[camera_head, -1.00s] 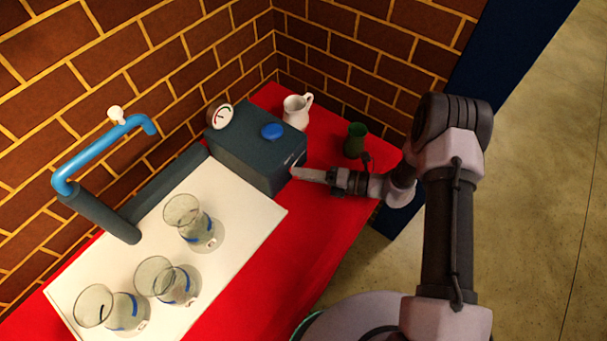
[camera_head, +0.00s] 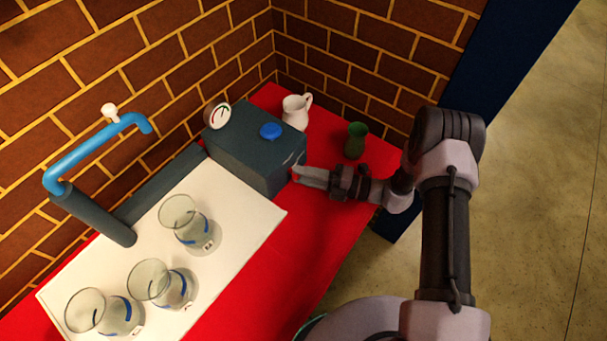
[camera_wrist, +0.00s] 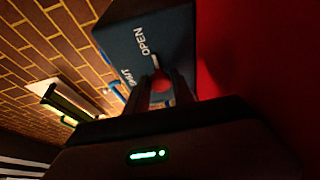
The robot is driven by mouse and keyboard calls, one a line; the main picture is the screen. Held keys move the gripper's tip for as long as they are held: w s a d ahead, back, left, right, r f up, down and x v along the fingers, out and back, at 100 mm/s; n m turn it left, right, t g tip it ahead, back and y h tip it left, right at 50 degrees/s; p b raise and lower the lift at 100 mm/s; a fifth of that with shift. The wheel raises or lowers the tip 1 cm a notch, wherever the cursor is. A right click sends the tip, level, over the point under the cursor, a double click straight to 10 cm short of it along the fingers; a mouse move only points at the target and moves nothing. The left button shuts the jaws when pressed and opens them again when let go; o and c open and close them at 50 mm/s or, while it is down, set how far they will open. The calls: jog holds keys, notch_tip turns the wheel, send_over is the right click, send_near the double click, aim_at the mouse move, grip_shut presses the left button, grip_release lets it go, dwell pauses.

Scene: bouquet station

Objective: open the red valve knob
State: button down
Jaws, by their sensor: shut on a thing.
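The red valve knob (camera_wrist: 160,83) shows in the wrist view on the face of the dark box (camera_wrist: 150,45). My gripper (camera_head: 297,171) is shut on the knob, with one dark finger on each side of it. A white mark sits at the knob's upper edge, between the printed words OPEN and SHUT. In the head view the dark box (camera_head: 255,150) stands at the back of the red table, and my gripper reaches its right-hand face from the right.
A blue cap (camera_head: 270,131) and a round gauge (camera_head: 217,116) are on the box. A white jug (camera_head: 296,111) and a green vase (camera_head: 355,141) stand beyond my gripper. Three glass beakers stand on a white board (camera_head: 240,205), near a blue pipe (camera_head: 85,150).

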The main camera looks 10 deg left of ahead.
jog(key=c, duration=1.1)
grip_release()
jog(key=d+p, duration=0.3)
jog(key=d, duration=1.4)
jog(key=shift+d, duration=0.25)
